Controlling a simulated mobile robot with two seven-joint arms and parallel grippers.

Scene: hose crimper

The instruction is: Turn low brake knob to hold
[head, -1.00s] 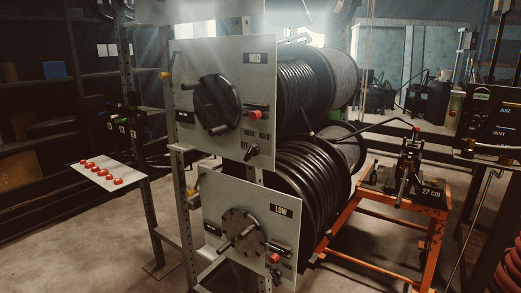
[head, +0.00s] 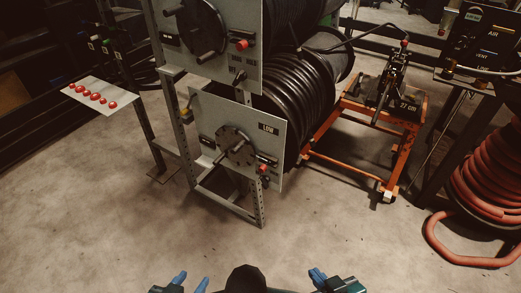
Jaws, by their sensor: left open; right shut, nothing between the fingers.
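The low reel's grey panel (head: 205,115), marked LOW (head: 268,129), stands near the middle of the head view. It carries a round dark hub plate with a crank (head: 237,147) and a red-tipped latch (head: 262,168) at its lower right. A small dark brake knob (head: 265,182) sits just under the latch, near the panel's lower right edge; its pointing direction is too small to tell. My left gripper (head: 191,282) is open at the bottom edge, well short of the panel. My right gripper (head: 318,275) is shut and empty, also far from the panel.
Another reel panel (head: 225,65) stands above, on the same steel frame (head: 228,205). A white plate with several red buttons (head: 101,97) is at left. An orange stand (head: 350,160) and a red hose coil (head: 485,185) are at right. The floor before the panel is clear.

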